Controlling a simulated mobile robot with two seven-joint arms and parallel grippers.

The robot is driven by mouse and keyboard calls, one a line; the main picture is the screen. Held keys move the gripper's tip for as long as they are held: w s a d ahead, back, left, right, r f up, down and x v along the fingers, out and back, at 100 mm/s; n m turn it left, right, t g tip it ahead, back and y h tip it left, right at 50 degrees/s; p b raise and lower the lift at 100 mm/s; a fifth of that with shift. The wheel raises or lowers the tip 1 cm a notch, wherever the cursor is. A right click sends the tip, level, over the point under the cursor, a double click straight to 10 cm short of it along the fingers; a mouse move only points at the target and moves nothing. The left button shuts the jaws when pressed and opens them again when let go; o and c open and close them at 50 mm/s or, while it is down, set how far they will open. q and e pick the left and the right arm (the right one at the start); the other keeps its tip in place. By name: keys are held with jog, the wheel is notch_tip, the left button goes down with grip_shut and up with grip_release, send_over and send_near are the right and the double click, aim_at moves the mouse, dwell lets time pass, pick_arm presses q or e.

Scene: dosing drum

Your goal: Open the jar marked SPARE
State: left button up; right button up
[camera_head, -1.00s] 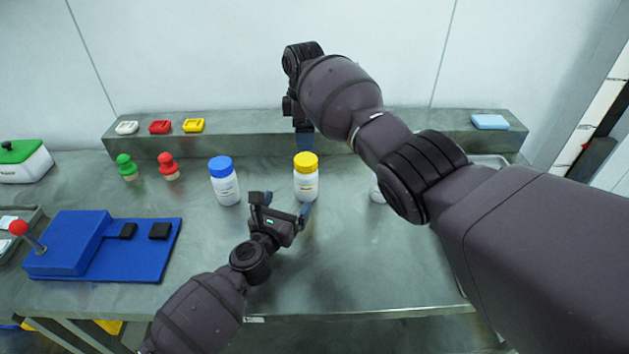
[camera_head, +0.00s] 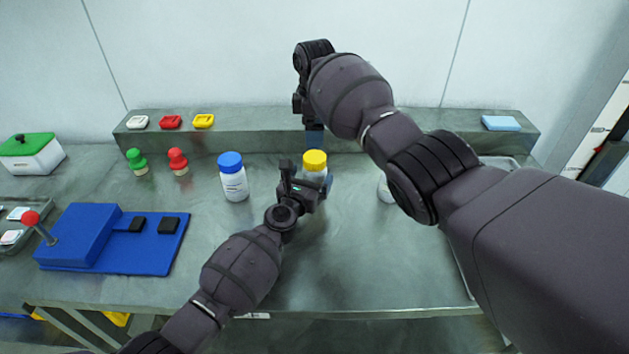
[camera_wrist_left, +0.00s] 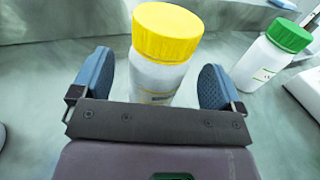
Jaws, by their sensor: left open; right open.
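A white jar with a yellow lid (camera_head: 314,158) stands upright on the bench; its label cannot be read. In the left wrist view the same yellow-lidded jar (camera_wrist_left: 163,55) is between the two fingers of my left gripper (camera_wrist_left: 157,88), which is open with a gap on both sides. In the head view my left gripper (camera_head: 308,176) hides the jar's lower part. My right gripper (camera_head: 314,136) is open, pointing down above and behind the yellow lid. A blue-lidded jar (camera_head: 233,178) stands to the left. A green-lidded jar (camera_wrist_left: 275,55) stands to the right in the wrist view.
A blue panel with a red-knobbed lever (camera_head: 85,240) is at left. Green (camera_head: 137,161) and red (camera_head: 178,161) knobbed pieces stand behind it. A raised ledge (camera_head: 260,128) runs along the back. My right arm hides part of the right side. The front middle bench is clear.

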pick_arm(q)
jog(key=shift+w+d, duration=0.25)
jog(key=shift+w, duration=0.3)
jog(key=shift+c, duration=0.4)
